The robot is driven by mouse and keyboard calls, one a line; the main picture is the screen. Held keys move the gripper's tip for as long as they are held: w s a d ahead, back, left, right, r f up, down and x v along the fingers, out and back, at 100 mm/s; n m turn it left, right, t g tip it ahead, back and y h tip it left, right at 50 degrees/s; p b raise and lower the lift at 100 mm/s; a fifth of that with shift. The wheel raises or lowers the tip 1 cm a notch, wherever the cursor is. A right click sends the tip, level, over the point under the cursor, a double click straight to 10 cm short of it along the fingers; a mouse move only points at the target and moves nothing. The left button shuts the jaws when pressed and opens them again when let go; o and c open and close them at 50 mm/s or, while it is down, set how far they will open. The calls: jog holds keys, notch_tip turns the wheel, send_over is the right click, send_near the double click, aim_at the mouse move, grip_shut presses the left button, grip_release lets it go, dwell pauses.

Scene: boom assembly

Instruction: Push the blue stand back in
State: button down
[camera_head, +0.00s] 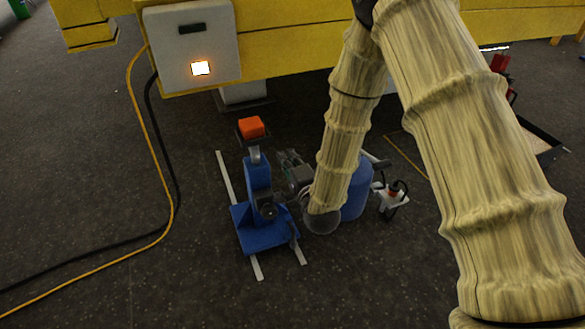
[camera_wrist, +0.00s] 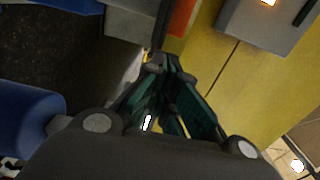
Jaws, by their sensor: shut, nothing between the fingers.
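The blue stand (camera_head: 260,215) stands on the dark floor near the yellow beam. It has a blue base and column, a grey post and an orange block (camera_head: 252,127) on top. My gripper (camera_head: 284,156) is just right of the stand's column, its fingers pointing toward the beam. In the wrist view my gripper (camera_wrist: 164,64) is shut and empty. Its tips are close to a grey part of the stand (camera_wrist: 138,20) and the orange block (camera_wrist: 183,18). I cannot tell whether they touch. My forearm hides part of the area right of the stand.
A yellow beam (camera_head: 300,48) spans the back, with a grey box (camera_head: 190,50) with a lit panel. Pale strips (camera_head: 226,178) lie on the floor beside and under the stand. A yellow cable (camera_head: 140,110) and a black cable run left of it. The front floor is clear.

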jog(key=b+x, duration=0.3)
jog(key=x, duration=0.5)
jog(key=shift+w, duration=0.2)
